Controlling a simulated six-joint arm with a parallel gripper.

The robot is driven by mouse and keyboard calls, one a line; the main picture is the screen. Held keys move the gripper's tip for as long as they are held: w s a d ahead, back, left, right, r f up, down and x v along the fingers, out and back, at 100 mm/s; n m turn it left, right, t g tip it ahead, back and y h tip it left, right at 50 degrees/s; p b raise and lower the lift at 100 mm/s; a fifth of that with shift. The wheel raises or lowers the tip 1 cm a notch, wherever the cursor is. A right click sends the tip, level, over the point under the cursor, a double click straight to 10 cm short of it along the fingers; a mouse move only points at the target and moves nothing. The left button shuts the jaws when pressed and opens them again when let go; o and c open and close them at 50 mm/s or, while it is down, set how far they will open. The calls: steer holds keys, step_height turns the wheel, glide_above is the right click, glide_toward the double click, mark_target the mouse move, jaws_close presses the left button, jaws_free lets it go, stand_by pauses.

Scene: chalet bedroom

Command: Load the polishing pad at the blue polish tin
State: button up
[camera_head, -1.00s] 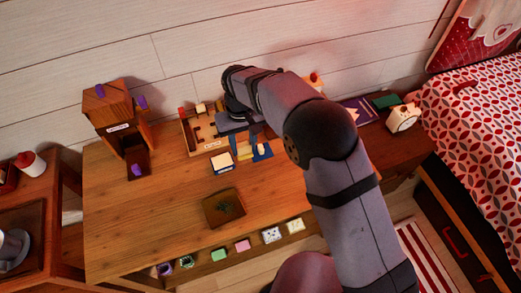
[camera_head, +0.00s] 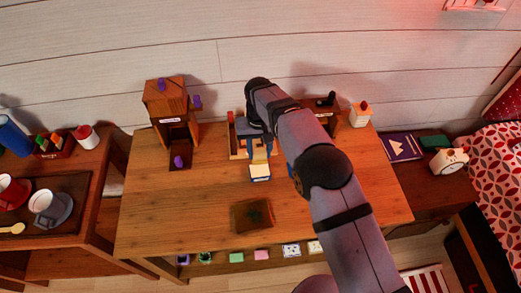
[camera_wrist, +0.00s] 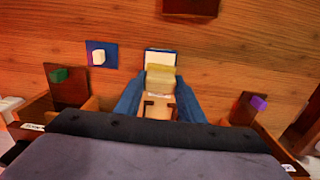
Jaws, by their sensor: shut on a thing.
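The blue polish tin (camera_head: 260,178) is a small open box with a blue rim and pale filling. It stands on the wooden table in front of my gripper (camera_head: 260,150). In the wrist view, my blue fingers (camera_wrist: 158,92) are shut on a yellowish-beige pad (camera_wrist: 160,76). The pad is just at the near edge of the tin (camera_wrist: 160,55) and overlaps it in the picture. I cannot tell whether the pad touches the filling. In the head view, the pad is mostly hidden by my gripper.
A blue mat with a white block (camera_wrist: 98,54) lies beside the tin. A wooden tray (camera_head: 252,215) is in front. A wooden dispenser with purple knobs (camera_head: 165,100) stands at left. The table between dispenser and tray is clear.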

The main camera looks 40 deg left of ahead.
mark_target(260, 161)
steer(key=shift+f+b, duration=1.7)
steer(key=shift+f, duration=1.15)
steer(key=shift+f+b, duration=0.4)
steer(key=shift+f, duration=0.2)
stand_by(0.3)
steer(key=shift+r, duration=0.1)
steer(key=shift+r+p, duration=2.25)
steer(key=shift+r, duration=1.25)
